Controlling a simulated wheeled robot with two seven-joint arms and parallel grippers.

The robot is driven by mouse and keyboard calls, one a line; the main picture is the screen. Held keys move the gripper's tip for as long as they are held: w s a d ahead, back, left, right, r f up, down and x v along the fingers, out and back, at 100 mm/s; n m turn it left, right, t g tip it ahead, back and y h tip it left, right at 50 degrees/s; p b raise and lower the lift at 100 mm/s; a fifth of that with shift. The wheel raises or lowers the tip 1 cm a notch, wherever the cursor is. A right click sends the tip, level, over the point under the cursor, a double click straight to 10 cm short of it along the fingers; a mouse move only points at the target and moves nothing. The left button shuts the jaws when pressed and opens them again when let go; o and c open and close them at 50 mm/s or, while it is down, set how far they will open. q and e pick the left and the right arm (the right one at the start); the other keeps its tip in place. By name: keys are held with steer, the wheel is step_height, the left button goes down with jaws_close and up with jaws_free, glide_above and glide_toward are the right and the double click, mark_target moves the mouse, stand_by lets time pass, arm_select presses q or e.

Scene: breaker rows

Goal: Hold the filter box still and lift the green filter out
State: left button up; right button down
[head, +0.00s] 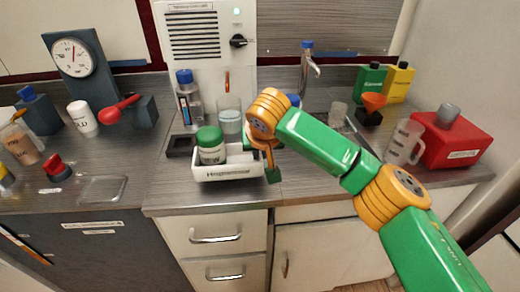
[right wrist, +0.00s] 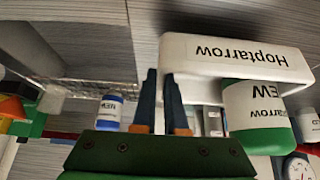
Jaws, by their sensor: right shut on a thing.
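The white filter box (head: 228,174) stands on the grey counter near its front edge. It shows in the right wrist view (right wrist: 185,55), its label upside down. The green filter (head: 208,138), a white jar with a green top, stands upright in the box's left part; it also shows in the right wrist view (right wrist: 258,122). My right gripper (right wrist: 163,76) is at the box's right end, its fingers closed on the end wall. In the head view my right arm hides part of the box's right side. My left gripper is not in view.
Behind the box stand a clear cup of liquid (head: 230,121) and a blue-capped bottle (head: 189,98). A small black block (head: 181,146) lies to its left. A clear jug (head: 404,142) and a red container (head: 452,139) stand right. A clear shallow tray (head: 101,188) lies left.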

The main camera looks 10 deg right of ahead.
steer(key=shift+w+d+f+p, duration=0.1)
steer(key=shift+w+f+p, duration=0.85)
steer(key=shift+w, duration=0.25)
steer(key=shift+w+f, duration=0.25)
steer(key=shift+f, duration=0.15)
steer(key=shift+r+p, duration=0.1)
steer(key=shift+p, duration=0.3)
steer(key=shift+s+d+f+p, duration=0.1)
steer(key=shift+f+p, duration=0.2)
steer(key=shift+f, duration=0.05)
stand_by(0.3)
stand_by(0.4)
